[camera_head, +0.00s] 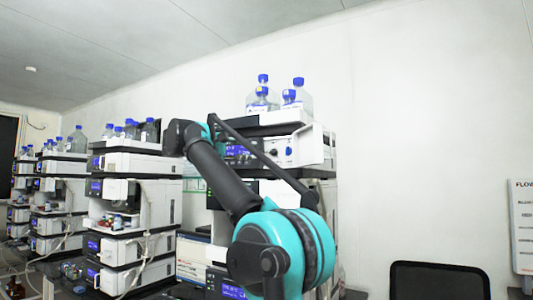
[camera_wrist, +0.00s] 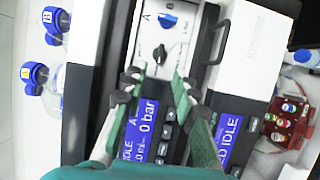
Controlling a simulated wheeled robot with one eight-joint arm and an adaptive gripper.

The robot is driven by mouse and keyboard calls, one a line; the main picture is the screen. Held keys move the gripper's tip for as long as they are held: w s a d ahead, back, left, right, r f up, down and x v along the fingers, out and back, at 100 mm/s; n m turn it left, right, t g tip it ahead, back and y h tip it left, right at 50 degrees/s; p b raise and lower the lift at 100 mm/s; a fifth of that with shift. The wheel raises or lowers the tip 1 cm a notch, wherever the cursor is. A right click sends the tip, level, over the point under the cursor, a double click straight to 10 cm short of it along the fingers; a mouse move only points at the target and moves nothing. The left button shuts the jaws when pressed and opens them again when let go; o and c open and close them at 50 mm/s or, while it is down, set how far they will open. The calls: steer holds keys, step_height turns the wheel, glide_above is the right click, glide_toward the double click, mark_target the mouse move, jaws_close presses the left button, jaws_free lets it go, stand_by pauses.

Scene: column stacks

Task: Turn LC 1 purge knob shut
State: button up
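The front of a pump module (camera_wrist: 160,85) fills the middle of the wrist view. It carries a black round knob (camera_wrist: 160,54) and a blue knob (camera_wrist: 167,20) marked A and B. The small lettering does not show which one is the purge knob. My gripper (camera_wrist: 159,72) is open, its two green fingers apart and empty. The black knob lies in line with the gap, just beyond the fingertips; contact cannot be told. In the head view, the blue knob also shows (camera_head: 288,152) on the module's white panel, while my arm hides part of the stack.
A display (camera_wrist: 138,128) reads 0 bar and IDLE. A black handle (camera_wrist: 220,40) stands out beside the knobs. Bottles with blue caps (camera_head: 298,84) stand on top of the stack. Another instrument stack (camera_head: 140,205) stands to the left, and a black chair (camera_head: 437,280) front right.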

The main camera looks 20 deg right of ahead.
mark_target(270, 152)
steer(key=x, duration=0.8)
steer(key=shift+d, duration=0.1)
jaws_close()
